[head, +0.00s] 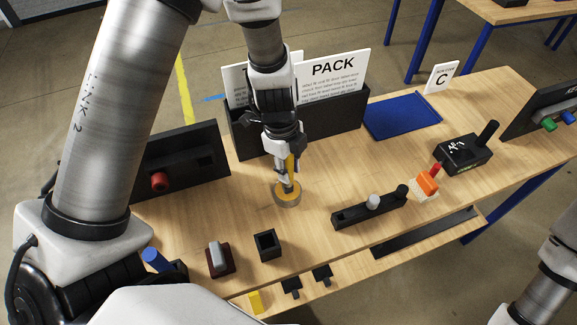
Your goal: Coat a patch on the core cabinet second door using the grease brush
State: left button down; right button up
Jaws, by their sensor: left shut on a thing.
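My left gripper (289,170) reaches down over the wooden bench and is shut on a slim yellow-handled tool, which looks like the grease brush (290,163). The tool points down, its lower end at a round tan-rimmed, grey-topped tin (287,198) on the bench. I cannot tell whether the tip is inside the tin or just above it. My right gripper is out of view; only part of the right arm shows at the lower right. No core cabinet or second door can be made out.
A black holder with PACK cards (333,69) stands close behind the left gripper. A black panel with a red knob (160,181) is left. A small black open box (267,245) and a black block with pegs (369,208) are in front. A blue mat (402,115) lies right.

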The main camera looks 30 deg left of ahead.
pick_arm(q)
jog(key=shift+b, duration=0.35)
dwell(1.1)
notch_tip(320, 180, up, 2)
jog(key=shift+r+p, duration=0.2)
jog(key=shift+p, duration=0.6)
jog(key=shift+r+p, duration=1.35)
jog(key=shift+r, duration=0.9)
